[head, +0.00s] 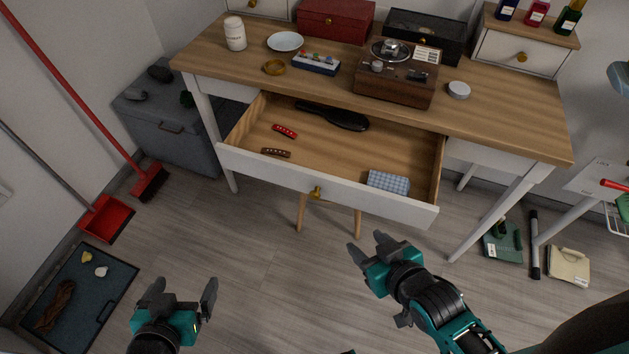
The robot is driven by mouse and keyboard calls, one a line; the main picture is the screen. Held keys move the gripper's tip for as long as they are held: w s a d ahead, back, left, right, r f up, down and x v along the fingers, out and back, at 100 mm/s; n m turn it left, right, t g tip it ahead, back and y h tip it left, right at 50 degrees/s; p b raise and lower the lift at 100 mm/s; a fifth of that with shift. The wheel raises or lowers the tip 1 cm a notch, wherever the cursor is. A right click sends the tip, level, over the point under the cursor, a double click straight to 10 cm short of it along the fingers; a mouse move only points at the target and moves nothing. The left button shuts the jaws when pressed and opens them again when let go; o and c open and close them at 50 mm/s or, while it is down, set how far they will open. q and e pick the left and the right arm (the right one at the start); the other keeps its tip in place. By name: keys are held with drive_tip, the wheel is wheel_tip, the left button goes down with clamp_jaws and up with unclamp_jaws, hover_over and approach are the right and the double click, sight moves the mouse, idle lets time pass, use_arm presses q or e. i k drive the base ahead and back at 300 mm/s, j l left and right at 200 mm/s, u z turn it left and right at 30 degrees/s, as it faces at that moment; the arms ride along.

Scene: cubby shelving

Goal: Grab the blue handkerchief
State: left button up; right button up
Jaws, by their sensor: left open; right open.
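The blue handkerchief (388,182) is a small folded blue-and-white checked cloth. It lies in the front right corner of the open drawer (340,155) of the dressing table. My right gripper (366,248) is open and empty, in front of the drawer and lower in the picture than the handkerchief, apart from it. My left gripper (182,292) is open and empty at the bottom left, over the floor and well away from the drawer.
The drawer also holds a black hairbrush (333,116), a red hair clip (284,131) and a brown hair clip (276,153). Its white front panel (270,172) has a gold knob (316,192). Stool legs (329,215) stand below. A wooden box (396,78) sits on the tabletop.

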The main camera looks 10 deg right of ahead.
sight(398, 185)
drive_tip(key=z, duration=1.05)
drive_tip(key=u, duration=1.35)
drive_tip(key=k+l+u, duration=0.1)
drive_tip(key=k+l, duration=0.2)
drive_tip(key=k+l+u, duration=0.1)
drive_tip(key=k+l, duration=0.15)
drive_tip(key=k, duration=0.15)
drive_tip(key=i+l, duration=0.1)
drive_tip(key=i, duration=0.2)
